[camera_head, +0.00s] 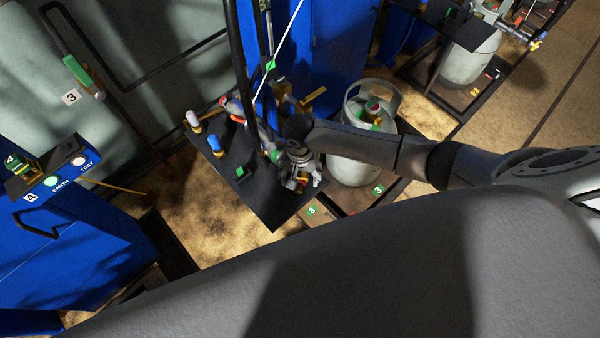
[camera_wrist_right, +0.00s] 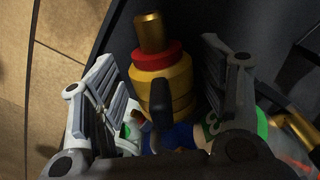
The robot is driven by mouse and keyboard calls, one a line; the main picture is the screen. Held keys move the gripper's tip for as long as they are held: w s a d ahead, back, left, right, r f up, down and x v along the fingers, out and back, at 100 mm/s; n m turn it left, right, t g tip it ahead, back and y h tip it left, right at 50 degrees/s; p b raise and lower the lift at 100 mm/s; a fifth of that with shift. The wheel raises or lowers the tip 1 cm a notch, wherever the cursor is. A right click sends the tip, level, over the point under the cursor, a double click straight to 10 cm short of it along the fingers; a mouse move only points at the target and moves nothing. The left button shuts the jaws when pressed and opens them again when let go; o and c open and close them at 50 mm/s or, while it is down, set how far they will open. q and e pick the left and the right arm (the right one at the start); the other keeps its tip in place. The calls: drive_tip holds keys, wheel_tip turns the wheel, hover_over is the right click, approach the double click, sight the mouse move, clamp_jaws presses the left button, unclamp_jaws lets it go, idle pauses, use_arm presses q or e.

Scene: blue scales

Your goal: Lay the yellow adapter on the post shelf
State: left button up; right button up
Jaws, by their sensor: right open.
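In the right wrist view a yellow-brass fitting (camera_wrist_right: 160,90) with a red ring and a narrower brass top stands between the fingers of my right gripper (camera_wrist_right: 157,95). The fingers are apart, with gaps visible beside the fitting's upper part. I cannot tell for sure that this fitting is the yellow adapter. In the head view my right gripper (camera_head: 303,182) is low over the front right of the dark post shelf (camera_head: 265,208), and it hides what is under it. My left gripper is not in view.
A white-topped fitting (camera_head: 193,122) and a blue-topped fitting (camera_head: 214,145) stand at the shelf's left side. A hose runs down to the shelf. A grey gas cylinder (camera_head: 351,158) stands close on the right. A blue cabinet (camera_head: 60,250) is at the left.

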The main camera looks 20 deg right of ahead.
drive_tip(key=shift+w+a+r, duration=0.1)
drive_tip(key=shift+r, duration=0.2)
wheel_tip(320, 180, up, 12)
drive_tip(key=shift+f, duration=0.25)
idle(0.5)
